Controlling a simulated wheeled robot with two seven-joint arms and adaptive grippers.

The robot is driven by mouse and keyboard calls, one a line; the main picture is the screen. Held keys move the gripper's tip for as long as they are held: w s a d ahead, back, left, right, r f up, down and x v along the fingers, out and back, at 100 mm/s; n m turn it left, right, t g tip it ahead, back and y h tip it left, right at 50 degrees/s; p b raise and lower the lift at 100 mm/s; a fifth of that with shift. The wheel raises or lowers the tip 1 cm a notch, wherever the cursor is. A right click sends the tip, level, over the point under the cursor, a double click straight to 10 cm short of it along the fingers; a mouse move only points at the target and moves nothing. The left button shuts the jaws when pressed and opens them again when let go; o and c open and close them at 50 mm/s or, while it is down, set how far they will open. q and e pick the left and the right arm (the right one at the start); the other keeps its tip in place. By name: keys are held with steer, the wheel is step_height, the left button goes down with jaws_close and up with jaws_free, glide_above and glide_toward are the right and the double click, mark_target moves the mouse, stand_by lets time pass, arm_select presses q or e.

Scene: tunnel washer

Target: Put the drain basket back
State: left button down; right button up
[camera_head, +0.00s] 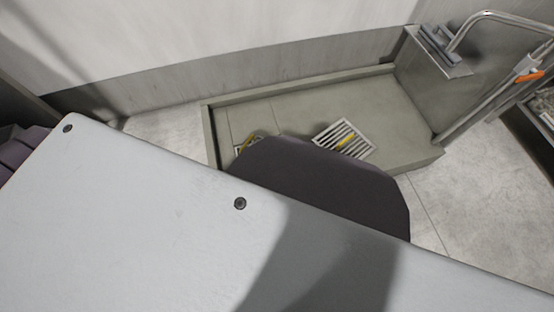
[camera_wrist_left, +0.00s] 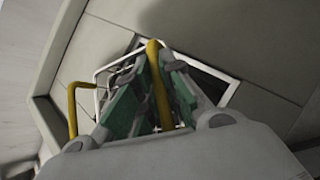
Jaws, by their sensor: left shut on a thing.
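In the left wrist view my left gripper (camera_wrist_left: 153,85) has its green-padded fingers closed around a yellow bar (camera_wrist_left: 153,52). A pale square rim of the drain basket (camera_wrist_left: 98,76) shows around and behind the fingers. A dark square opening (camera_wrist_left: 213,84) shows beside the rim at right; whether the basket sits in it or above it I cannot tell. A second yellow bent bar (camera_wrist_left: 72,110) stands at left. In the head view a bit of yellow (camera_head: 247,141) shows at the dark opening, mostly hidden by my arm. My right gripper is not in view.
The low grey basin (camera_head: 400,105) has a raised kerb. A slatted grate (camera_head: 327,138) with a yellow piece lies on its floor. My own parts block the foreground.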

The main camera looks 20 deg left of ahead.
arm_select(q)
steer(key=shift+f, duration=0.35)
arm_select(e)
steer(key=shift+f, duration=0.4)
arm_select(q)
steer(key=c, duration=1.5)
jaws_free()
steer(key=shift+c, duration=0.2)
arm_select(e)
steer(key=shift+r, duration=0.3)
arm_select(q)
steer(key=shift+s+r, duration=0.1)
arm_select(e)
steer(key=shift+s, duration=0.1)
